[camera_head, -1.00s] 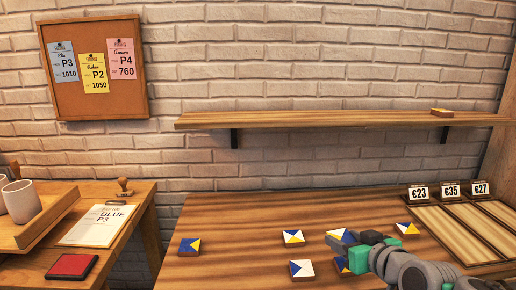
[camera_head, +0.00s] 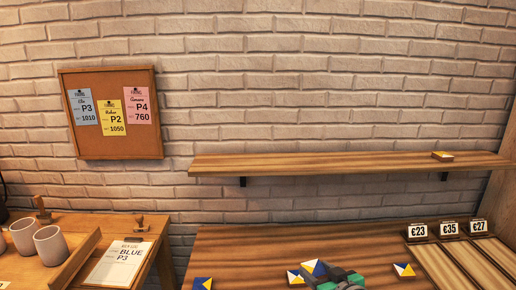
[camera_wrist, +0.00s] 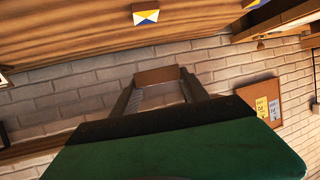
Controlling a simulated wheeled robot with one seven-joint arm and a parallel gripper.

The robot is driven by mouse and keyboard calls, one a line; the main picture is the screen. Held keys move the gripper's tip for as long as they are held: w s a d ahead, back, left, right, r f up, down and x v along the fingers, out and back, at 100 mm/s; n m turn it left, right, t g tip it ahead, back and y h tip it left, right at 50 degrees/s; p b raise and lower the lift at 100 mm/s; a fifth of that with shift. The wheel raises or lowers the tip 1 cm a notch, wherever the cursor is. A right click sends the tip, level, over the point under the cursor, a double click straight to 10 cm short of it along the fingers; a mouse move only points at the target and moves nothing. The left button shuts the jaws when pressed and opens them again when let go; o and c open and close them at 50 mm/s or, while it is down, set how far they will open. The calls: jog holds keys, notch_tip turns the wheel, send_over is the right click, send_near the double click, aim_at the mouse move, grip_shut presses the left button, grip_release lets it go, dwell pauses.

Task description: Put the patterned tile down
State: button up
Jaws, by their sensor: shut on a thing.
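My gripper (camera_head: 337,275) is at the bottom of the head view, over the wooden table. It is shut on a patterned tile (camera_head: 316,268) with blue, white and yellow triangles. In the wrist view the tile (camera_wrist: 157,75) shows its plain brown side between the two fingers. The gripper hides part of its face in the head view. In the head view the held tile overlaps a similar tile (camera_head: 294,277) on the table; I cannot tell the gap between them. More patterned tiles lie on the table at the left (camera_head: 202,284) and right (camera_head: 404,270).
A wall shelf (camera_head: 320,164) above the table holds one tile (camera_head: 442,156) near its right end. Slotted wooden racks (camera_head: 452,266) with price signs stand at the table's right. A side table at left holds cups (camera_head: 50,245) and an order sheet (camera_head: 118,264). The shelf's middle is clear.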

jog(key=shift+r+p, duration=0.3)
jog(key=shift+r, duration=0.05)
